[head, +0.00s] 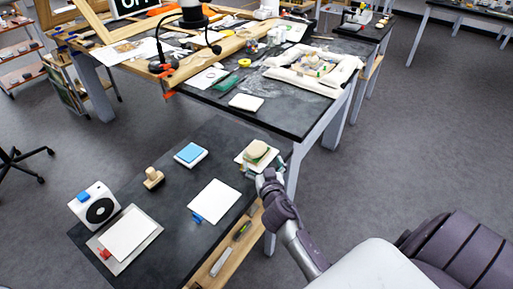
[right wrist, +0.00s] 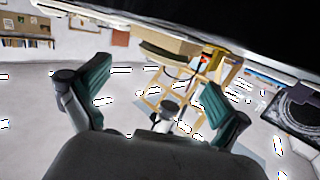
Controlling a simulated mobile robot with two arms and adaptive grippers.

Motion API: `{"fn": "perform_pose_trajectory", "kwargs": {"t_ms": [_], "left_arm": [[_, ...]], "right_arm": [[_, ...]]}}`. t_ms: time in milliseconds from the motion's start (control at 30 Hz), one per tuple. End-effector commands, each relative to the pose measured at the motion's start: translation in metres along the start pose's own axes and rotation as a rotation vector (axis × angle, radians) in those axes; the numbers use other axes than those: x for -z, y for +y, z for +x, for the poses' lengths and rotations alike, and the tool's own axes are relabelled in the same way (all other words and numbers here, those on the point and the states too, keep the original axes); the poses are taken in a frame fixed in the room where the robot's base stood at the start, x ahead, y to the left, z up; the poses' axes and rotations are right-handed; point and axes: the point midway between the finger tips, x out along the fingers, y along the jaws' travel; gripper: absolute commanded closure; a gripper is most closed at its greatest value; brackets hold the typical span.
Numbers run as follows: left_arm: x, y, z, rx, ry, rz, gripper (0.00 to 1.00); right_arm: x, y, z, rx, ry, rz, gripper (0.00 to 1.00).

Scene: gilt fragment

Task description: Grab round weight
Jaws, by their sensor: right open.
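A small tan knob-topped piece (head: 153,177) stands on the dark low table (head: 180,240), left of its middle. It looks most like a round weight, but I cannot tell for sure. My right gripper (head: 254,170) is at the right edge of this table, beside a stack of beige and green pads (head: 257,152) on a white sheet. In the right wrist view its two green-padded fingers (right wrist: 155,85) are spread with nothing between them. My left gripper is out of view.
The low table also holds a blue pad (head: 190,152), a white sheet (head: 214,200), a white box with a black disc (head: 95,204) and a white panel on a grey board (head: 128,233). A larger cluttered workbench (head: 290,122) stands behind. Grey floor is clear at right.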

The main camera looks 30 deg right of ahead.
Motion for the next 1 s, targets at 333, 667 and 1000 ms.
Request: {"fn": "perform_pose_trajectory", "kwargs": {"t_ms": [333,667,1000], "left_arm": [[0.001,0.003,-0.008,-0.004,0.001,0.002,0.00],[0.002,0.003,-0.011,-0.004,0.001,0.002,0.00],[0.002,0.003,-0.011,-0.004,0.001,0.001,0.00]], "right_arm": [[0.002,-0.002,0.032,0.001,0.000,-0.003,0.00],[-0.001,-0.003,0.068,0.001,-0.001,-0.002,0.00],[-0.001,-0.003,0.068,0.001,-0.002,-0.001,0.22]]}}
